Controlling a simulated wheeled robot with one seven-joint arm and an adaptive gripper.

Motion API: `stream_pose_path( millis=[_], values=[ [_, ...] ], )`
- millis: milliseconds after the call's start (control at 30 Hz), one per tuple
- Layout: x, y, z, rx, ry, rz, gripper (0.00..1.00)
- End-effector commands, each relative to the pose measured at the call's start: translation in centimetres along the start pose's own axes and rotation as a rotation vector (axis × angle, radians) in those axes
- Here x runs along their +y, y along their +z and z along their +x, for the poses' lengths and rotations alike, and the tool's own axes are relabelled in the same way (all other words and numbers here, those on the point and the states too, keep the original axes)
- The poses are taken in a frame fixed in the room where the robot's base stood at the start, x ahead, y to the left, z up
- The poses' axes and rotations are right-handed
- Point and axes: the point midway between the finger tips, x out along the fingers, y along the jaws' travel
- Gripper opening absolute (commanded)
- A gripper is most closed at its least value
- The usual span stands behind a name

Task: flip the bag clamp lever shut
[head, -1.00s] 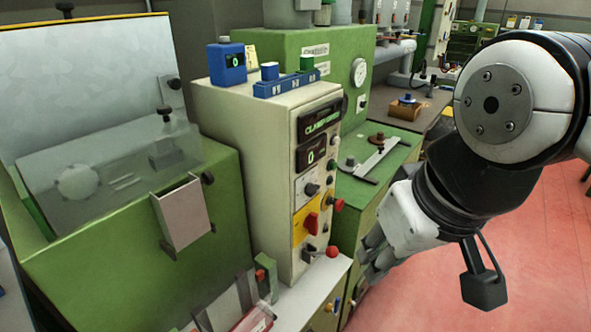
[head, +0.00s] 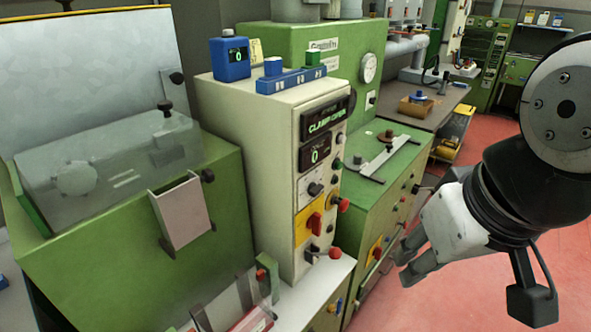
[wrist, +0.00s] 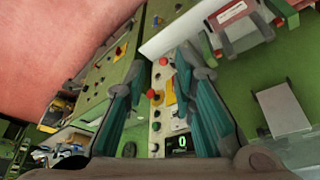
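A short lever with a red ball knob (head: 335,253) sticks out low on the front of the cream control box (head: 250,150); it looks like the clamp lever. The box's upper display (head: 325,121) seems to read "CLAMP OPEN". My gripper (head: 403,264) is to the right of the knob, apart from it, over the red floor. In the wrist view my gripper (wrist: 170,68) has its two fingers spread with nothing between them touching. The panel shows beyond the fingers, with a red knob (wrist: 163,61) that appears to be the lever's.
A red switch on a yellow plate (head: 306,222) and a red button (head: 342,204) sit above the lever. A white ledge (head: 318,285) lies below it. A green cabinet (head: 378,200) stands behind on the right. The red floor (head: 400,310) is clear.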

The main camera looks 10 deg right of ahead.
Motion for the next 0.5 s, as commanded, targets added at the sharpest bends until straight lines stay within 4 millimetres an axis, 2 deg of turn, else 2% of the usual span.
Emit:
stream_pose_path(
  millis=[33,100,267,500],
  values=[
    [0.0,0.0,0.0,0.000,0.000,0.000,0.11],
    [0.0,-0.2,0.1,-0.002,0.004,-0.005,0.00],
    [0.2,-1.7,0.5,-0.018,0.027,-0.046,0.00],
    [0.6,-6.2,2.7,-0.064,0.071,-0.183,0.00]
  ],
)
